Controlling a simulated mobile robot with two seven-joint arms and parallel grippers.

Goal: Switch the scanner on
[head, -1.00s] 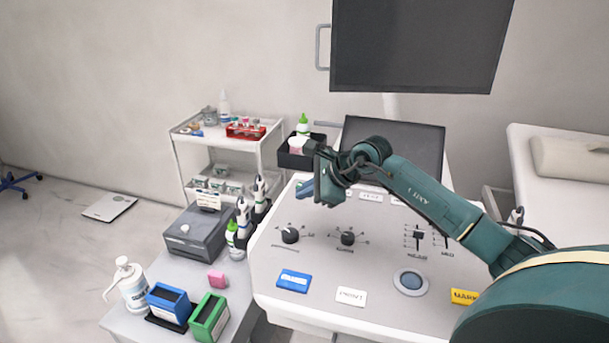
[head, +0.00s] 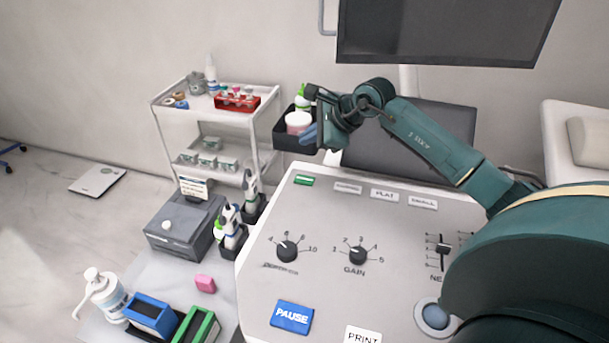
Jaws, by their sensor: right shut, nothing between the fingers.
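The scanner is a white console with a sloping control panel (head: 330,215) in the middle of the head view. A small green button (head: 304,180) sits at the panel's top left corner; its label is too small to read. A dark monitor (head: 440,25) hangs above, its screen black. A second dark screen (head: 410,150) stands behind the panel, partly hidden by my right arm. My right gripper (head: 311,134) is shut and empty. It appears just above the green button in the picture, apart from it, in front of the dark bin. My left gripper is out of view.
Knobs (head: 357,255), a slider (head: 440,249), a blue PAUSE button (head: 292,317) and a white PRINT button (head: 362,336) are on the panel. Probes (head: 232,230) stand at its left edge. A dark bin (head: 283,138) with bottles is behind. A trolley (head: 170,103) stands back left.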

